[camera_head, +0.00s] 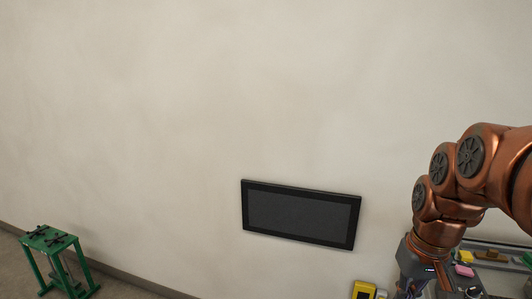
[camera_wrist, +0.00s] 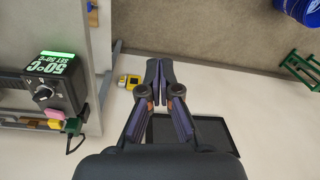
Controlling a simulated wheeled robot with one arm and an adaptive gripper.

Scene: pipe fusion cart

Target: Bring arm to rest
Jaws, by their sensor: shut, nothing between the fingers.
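My copper-coloured arm (camera_head: 462,175) comes in from the right edge of the head view and bends downward in front of the wall. Its lower end runs off the bottom of that view, so the fingertips are hidden there. In the wrist view my gripper (camera_wrist: 158,70) is shut, with its dark fingers together and nothing held between them. The fingers are apart from the things around them, as far as the view shows.
A dark wall screen (camera_head: 300,214) hangs left of my arm. A yellow device (camera_head: 364,290) is below it. A cart with a temperature box (camera_wrist: 53,83) stands close by. A green stand (camera_head: 50,240) is far left. A blue bucket (camera_wrist: 302,8) is on the floor.

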